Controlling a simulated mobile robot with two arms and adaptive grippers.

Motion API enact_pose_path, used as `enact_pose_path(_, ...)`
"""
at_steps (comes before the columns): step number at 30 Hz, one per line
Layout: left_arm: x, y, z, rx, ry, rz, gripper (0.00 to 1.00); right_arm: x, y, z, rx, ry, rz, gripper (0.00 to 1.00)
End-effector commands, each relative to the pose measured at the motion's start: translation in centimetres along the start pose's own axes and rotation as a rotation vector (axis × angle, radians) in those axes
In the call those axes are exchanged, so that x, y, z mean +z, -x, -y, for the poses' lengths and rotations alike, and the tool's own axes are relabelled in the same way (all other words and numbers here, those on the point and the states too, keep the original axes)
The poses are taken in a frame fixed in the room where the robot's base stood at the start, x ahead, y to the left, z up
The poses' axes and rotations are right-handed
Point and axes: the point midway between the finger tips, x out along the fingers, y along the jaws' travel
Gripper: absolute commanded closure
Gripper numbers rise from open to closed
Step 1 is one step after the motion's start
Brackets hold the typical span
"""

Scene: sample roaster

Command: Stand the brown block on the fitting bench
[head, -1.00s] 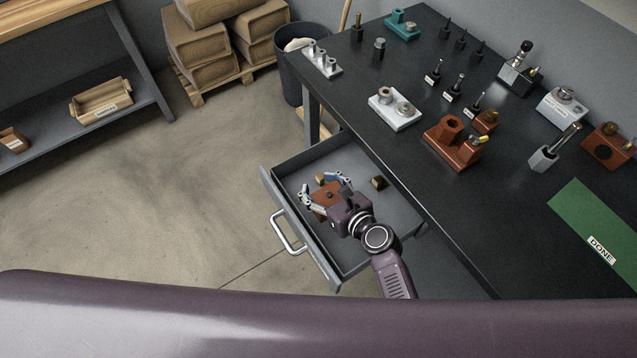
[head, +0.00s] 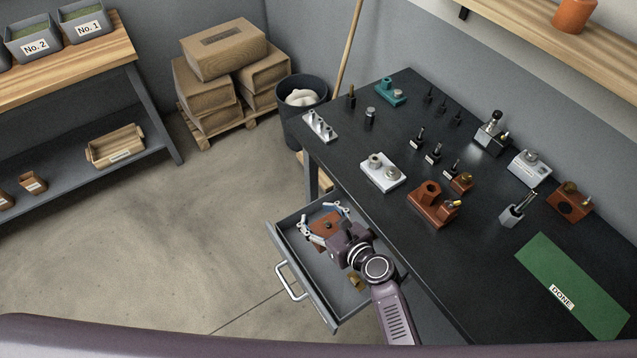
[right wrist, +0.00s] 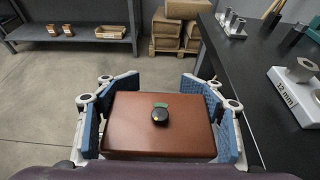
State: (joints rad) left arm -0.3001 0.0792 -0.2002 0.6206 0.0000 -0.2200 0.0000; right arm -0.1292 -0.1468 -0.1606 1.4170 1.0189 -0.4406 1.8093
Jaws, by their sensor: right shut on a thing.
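The brown block (right wrist: 160,128) is a reddish-brown slab with a round black knob and a small green mark on the face toward the right wrist camera. My right gripper (right wrist: 158,100) is shut on it, with blue pads at its left and right sides. In the head view the block (head: 326,226) and my right gripper (head: 320,217) show over the open drawer (head: 308,284). The block appears raised clear of the drawer. The dark bench (head: 345,160) stands right of it, its edge close beside the gripper. My left gripper is not in view.
Brass-coloured pieces (head: 356,282) lie in the drawer. The bench carries a white fixture (head: 381,173), a brown fixture (head: 432,205), several small tools and a green DONE mat (head: 572,285). Dark bench top is bare left of the mat. A bin (head: 290,115) stands beyond the bench's far end.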

Motion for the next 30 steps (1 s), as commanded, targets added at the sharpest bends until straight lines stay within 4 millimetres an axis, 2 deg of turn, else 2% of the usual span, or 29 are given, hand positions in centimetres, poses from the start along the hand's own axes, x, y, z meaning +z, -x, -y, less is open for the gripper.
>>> enact_pose_path(8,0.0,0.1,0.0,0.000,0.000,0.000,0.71,0.4,0.2,0.4,-0.002,0.001,0.003,0.81)
enact_pose_path(11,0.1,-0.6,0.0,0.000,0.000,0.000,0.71,0.7,0.7,1.7,-0.006,0.002,0.005,0.81)
enact_pose_path(14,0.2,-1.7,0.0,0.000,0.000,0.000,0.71,1.3,1.9,4.2,-0.009,0.007,0.006,0.81)
enact_pose_path(20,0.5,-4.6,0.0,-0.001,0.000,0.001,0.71,4.1,6.9,10.0,0.020,0.026,0.006,0.81)
enact_pose_path(24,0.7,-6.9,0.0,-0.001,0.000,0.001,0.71,6.4,11.9,12.8,0.075,0.051,0.004,0.81)
enact_pose_path(27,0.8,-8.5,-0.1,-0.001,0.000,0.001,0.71,7.8,16.0,13.5,0.130,0.072,0.003,0.81)
enact_pose_path(30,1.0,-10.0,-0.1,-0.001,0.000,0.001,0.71,8.6,19.8,13.2,0.188,0.092,0.002,0.81)
